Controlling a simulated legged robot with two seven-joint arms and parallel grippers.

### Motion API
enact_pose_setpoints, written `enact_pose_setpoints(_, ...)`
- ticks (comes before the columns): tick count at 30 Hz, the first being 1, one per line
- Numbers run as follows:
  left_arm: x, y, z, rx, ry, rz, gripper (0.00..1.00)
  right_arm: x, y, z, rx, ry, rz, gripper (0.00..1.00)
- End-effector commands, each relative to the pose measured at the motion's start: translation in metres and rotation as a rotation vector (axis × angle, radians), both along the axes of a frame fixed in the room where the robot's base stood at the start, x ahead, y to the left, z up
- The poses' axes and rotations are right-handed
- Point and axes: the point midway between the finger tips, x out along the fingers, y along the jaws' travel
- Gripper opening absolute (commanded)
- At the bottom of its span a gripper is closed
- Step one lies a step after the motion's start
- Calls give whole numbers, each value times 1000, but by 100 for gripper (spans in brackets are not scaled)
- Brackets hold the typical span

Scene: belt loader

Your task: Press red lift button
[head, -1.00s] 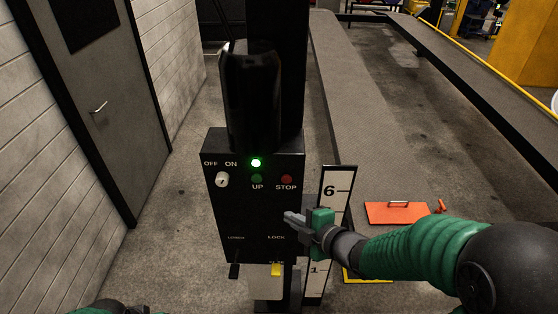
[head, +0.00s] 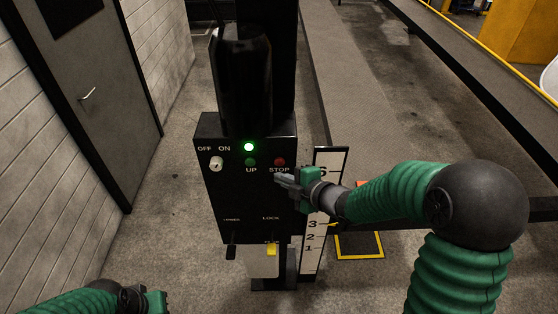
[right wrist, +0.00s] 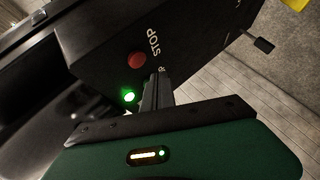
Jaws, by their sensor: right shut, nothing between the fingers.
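The red button also shows in the right wrist view (right wrist: 136,59), beside the STOP label. A green button (head: 251,161) sits left of it, below a lit green lamp (head: 249,147). My right gripper (head: 283,180) is shut and empty, its tips just below the red button and the STOP label. In the right wrist view its fingers (right wrist: 157,92) are apart from the button. My left gripper (head: 150,301) is low at the left edge area, its jaws unclear.
A white knob (head: 216,164) and two small levers, one with a yellow tip (head: 271,250), are on the box. A numbered scale board (head: 318,240) stands right of it. A long grey belt (head: 345,100) runs behind. A grey door (head: 80,90) is at left.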

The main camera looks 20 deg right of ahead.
Motion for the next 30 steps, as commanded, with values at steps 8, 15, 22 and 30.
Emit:
enact_pose_setpoints(8,0,0,3,0,0,0,0,20,-7,0,-2,0,-1,0)
enact_pose_setpoints(15,0,0,2,0,0,0,0,21,-7,-1,-1,0,-2,0)
enact_pose_setpoints(22,0,0,3,0,0,0,0,21,-6,-1,0,0,-1,0)
enact_pose_setpoints(30,0,0,3,0,0,0,0,21,-6,0,0,0,-1,0)
